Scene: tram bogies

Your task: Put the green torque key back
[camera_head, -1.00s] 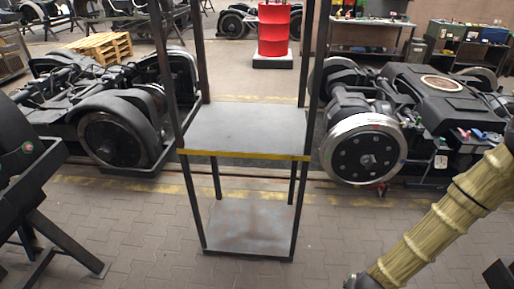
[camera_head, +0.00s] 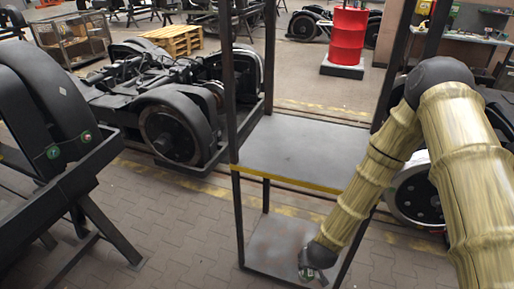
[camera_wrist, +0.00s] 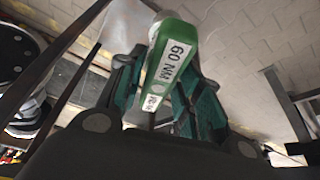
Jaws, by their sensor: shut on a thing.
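The green torque key (camera_wrist: 178,28) is between the fingers of my gripper (camera_wrist: 160,85) in the wrist view, with white labels reading "60 NM" on it. My gripper is shut on it. In the head view my gripper (camera_head: 313,274) is low, in front of the lower shelf of a dark metal rack, and only a small bit of green shows there.
The rack has a bare upper shelf (camera_head: 300,150) with a yellow front edge and a bare lower shelf (camera_head: 275,245). A bogie (camera_head: 170,110) stands behind left. A dark stand (camera_head: 65,150) is at the left. A red drum (camera_head: 348,35) stands at the back.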

